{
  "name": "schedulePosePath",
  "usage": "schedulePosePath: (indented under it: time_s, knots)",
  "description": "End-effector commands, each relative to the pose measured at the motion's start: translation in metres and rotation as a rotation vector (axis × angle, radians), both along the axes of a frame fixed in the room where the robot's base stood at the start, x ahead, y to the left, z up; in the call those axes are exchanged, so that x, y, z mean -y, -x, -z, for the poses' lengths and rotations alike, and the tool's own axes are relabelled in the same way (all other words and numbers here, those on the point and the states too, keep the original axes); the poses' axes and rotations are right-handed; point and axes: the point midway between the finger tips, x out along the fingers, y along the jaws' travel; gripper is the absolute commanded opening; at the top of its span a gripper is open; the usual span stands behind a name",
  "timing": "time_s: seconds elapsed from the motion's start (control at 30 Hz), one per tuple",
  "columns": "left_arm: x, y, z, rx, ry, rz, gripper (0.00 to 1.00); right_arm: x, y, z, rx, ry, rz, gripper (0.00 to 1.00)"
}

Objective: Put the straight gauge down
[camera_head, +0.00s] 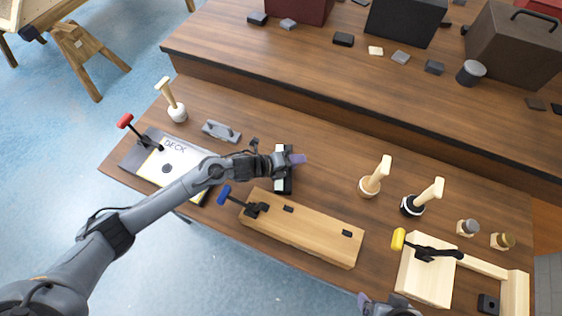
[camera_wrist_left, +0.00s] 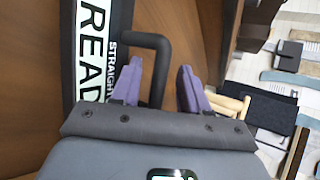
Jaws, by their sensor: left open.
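The straight gauge is a black plate (camera_head: 283,185) with a white label, on the brown table near its middle. In the left wrist view its label (camera_wrist_left: 92,45) reads "READ" and "STRAIGHT", and a black loop handle (camera_wrist_left: 158,45) stands out from it. My left gripper (camera_head: 298,160) is above the gauge and hides part of it. In the left wrist view the purple fingers (camera_wrist_left: 160,72) are apart, with the handle's outer bar between them; contact cannot be told. My right gripper (camera_head: 385,304) is only partly in view at the bottom edge.
A wooden board (camera_head: 300,232) with a blue-handled clamp lies just in front. A "DECK" board (camera_head: 170,168) with a red clamp is at left. Wooden-handled tools (camera_head: 374,178) stand to the right, beside a yellow-clamped frame (camera_head: 425,278). A raised shelf (camera_head: 320,80) runs behind.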

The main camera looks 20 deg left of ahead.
Motion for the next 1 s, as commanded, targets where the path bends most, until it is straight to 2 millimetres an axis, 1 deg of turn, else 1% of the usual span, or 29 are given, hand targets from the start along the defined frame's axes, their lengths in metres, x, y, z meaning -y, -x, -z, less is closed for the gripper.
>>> schedulePosePath:
  time_s: [0.17,0.4,0.6,0.8,1.0]
  knots:
    - [-0.014,0.014,-0.011,0.000,-0.004,0.000,0.44,0.000,0.000,-0.004,0.001,0.000,0.000,1.00]
    - [-0.040,0.043,-0.034,-0.001,-0.004,0.000,0.44,0.000,0.000,-0.009,0.000,0.000,-0.001,1.00]
    - [-0.057,0.063,-0.050,-0.001,-0.004,0.000,0.44,0.001,0.000,-0.011,0.001,0.007,-0.004,1.00]
    - [-0.066,0.073,-0.059,-0.001,-0.001,0.000,0.44,0.002,0.000,-0.012,0.000,0.009,-0.006,1.00]
    - [-0.068,0.075,-0.061,-0.001,0.000,0.001,0.44,0.002,0.000,-0.012,0.001,0.009,-0.006,1.00]
